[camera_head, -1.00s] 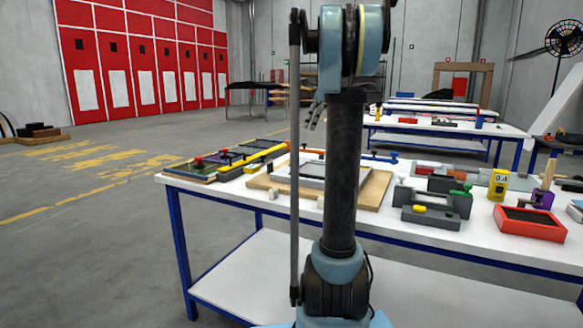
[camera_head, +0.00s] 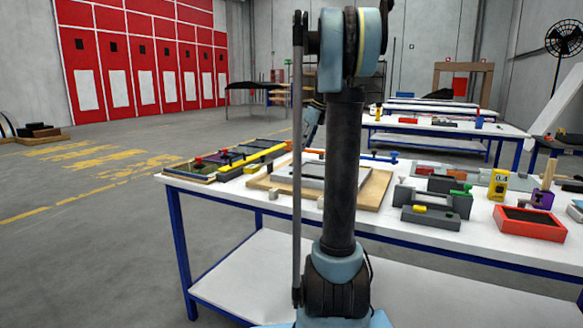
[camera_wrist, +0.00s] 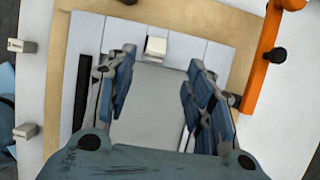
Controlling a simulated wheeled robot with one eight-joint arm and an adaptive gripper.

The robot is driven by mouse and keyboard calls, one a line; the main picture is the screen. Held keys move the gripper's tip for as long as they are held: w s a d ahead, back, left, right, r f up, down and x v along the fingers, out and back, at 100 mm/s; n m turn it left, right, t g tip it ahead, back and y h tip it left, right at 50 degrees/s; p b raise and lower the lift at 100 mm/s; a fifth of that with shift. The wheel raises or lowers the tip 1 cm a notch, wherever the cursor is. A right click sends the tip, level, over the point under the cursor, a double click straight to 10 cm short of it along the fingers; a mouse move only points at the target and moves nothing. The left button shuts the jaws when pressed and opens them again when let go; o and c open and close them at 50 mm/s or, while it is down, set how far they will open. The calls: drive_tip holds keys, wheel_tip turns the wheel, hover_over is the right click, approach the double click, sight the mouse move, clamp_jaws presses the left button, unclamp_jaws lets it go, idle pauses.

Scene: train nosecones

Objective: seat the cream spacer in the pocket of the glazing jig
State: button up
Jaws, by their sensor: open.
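In the wrist view a small cream block (camera_wrist: 156,47), which looks like the spacer, lies on the pale grey panel area of the jig (camera_wrist: 190,52). My gripper (camera_wrist: 160,62) is open above the jig, its fingers apart on either side of the block's line. The block shows just past the fingertips; whether it sits in a pocket or on top is unclear. In the head view the jig's grey plate (camera_head: 312,170) lies on a wooden board (camera_head: 373,190). There my fingers are hidden behind my arm.
Two other pale blocks (camera_wrist: 22,46) (camera_wrist: 27,131) stand on the table left of the board in the wrist view. An orange clamp (camera_wrist: 262,60) with dark knobs flanks the right side. In the head view, grey fixtures (camera_head: 432,204) and a red tray (camera_head: 530,222) occupy the table's right.

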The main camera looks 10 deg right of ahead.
sight(297, 160)
drive_tip(key=shift+s+x, duration=0.1)
drive_tip(key=shift+x, duration=1.8)
drive_tip(key=shift+s+x, duration=0.15)
drive_tip(key=shift+x, duration=1.7)
drive_tip(key=shift+a, duration=0.15)
drive_tip(key=c, duration=1.1)
drive_tip(key=shift+r, duration=0.15)
wheel_tip(297, 160, up, 10)
drive_tip(key=shift+f, duration=0.1)
